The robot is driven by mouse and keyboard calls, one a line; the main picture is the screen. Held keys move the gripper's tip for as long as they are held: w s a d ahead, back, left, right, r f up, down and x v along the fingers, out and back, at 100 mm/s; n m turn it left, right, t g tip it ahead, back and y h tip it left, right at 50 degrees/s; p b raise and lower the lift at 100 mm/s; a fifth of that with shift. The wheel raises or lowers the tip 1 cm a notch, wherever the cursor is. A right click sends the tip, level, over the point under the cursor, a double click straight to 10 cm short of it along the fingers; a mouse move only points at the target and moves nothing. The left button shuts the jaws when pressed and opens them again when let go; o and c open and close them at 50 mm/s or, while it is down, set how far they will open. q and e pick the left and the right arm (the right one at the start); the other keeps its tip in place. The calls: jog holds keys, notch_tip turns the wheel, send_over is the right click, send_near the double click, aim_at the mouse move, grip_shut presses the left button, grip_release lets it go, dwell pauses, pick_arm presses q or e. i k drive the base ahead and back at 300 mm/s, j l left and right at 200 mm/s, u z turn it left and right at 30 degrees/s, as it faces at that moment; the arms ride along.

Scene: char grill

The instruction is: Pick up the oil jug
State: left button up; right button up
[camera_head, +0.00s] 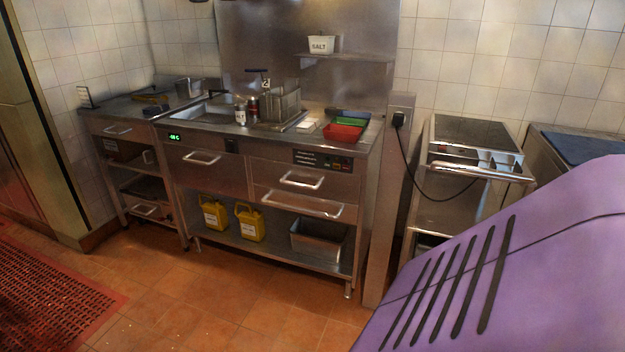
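I cannot tell from the labels which holds oil. Neither gripper shows in the head view. A large purple surface with dark slots fills the lower right and hides what is behind it.
A steel tub (318,240) sits on the same low shelf (285,256), right of the jugs. Drawers overhang the shelf. A red mat (45,290) lies at the left. The tiled floor (215,310) before the counter is clear. A steel cart (455,205) stands right.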

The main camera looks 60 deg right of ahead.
aim_at(252, 224)
jog(key=l+z, duration=0.2)
jog(key=z, duration=0.2)
jog(key=i+l+z, duration=0.1)
jog(key=z, duration=0.3)
jog(key=i+l+z, duration=0.1)
jog(key=z, duration=0.25)
jog(key=i+l, duration=0.55)
jog(key=l, duration=0.25)
